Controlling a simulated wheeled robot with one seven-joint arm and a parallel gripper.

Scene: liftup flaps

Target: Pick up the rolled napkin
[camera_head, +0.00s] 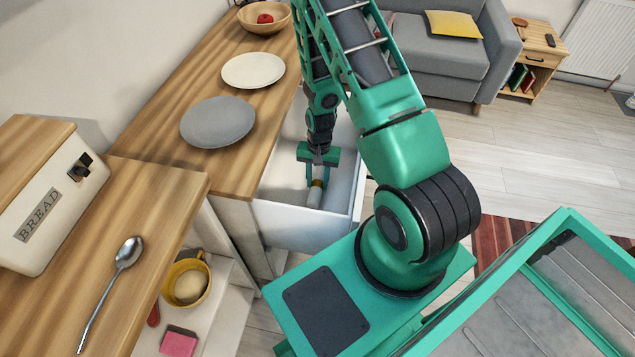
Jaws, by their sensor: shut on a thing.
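The rolled napkin (315,192) is a pale roll with a golden-brown band, inside an open white drawer (300,231). My gripper (318,180) reaches down into the drawer from above. Its green fingers are shut on the napkin around the band. The napkin's far end is hidden by the gripper. I cannot tell whether the napkin touches the drawer's bottom.
The wooden counter (180,183) holds a grey plate (217,121), a cream plate (253,70), a bowl (264,18), a spoon (112,290) and a bread box (45,205). The drawer's walls stand close around my gripper. An open shelf (215,315) holds a yellow mug (180,270).

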